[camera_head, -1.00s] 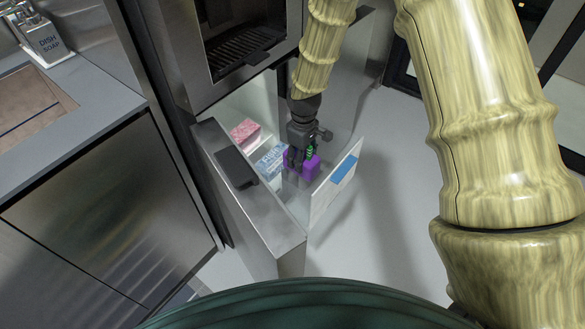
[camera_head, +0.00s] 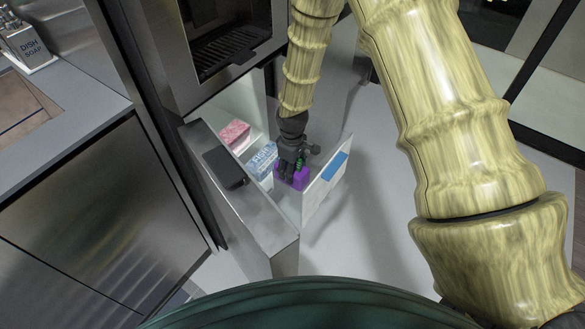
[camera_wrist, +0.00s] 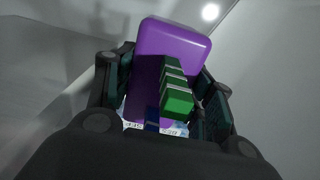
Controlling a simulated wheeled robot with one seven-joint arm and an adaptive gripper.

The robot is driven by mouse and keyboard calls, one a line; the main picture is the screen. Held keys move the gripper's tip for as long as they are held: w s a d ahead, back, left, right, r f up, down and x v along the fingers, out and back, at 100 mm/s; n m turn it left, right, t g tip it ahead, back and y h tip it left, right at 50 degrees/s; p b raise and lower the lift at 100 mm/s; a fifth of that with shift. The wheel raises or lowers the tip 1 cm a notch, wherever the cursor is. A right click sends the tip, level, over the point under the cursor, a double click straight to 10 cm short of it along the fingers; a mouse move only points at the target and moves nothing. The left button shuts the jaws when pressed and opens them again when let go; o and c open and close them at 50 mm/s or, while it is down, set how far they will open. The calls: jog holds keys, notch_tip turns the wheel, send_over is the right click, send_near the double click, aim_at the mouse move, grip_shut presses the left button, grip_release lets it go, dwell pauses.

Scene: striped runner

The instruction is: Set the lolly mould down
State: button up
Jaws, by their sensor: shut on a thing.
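The lolly mould (camera_head: 298,183) is a purple block with green pieces in a row on it. It is inside the open drawer, in the gap between a blue-and-white box and the drawer's right side. My gripper (camera_head: 290,165) reaches down from above and is shut on it. In the wrist view, the lolly mould (camera_wrist: 172,38) sits between the dark fingers of my gripper (camera_wrist: 165,85), its green pieces toward the camera. The mould's underside is hidden, so I cannot tell whether it touches the drawer floor.
The open drawer (camera_head: 255,215) has steel sides and a dark handle strip (camera_head: 226,168). A pink box (camera_head: 234,134) and the blue-and-white box (camera_head: 262,160) stand in it, left of the mould. A white panel with a blue patch (camera_head: 327,182) stands close on the right.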

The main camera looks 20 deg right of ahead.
jog(key=o, duration=1.2)
jog(key=shift+f, duration=0.1)
notch_tip(320, 180, up, 12)
jog(key=shift+r+p, duration=0.15)
jog(key=shift+p, duration=0.35)
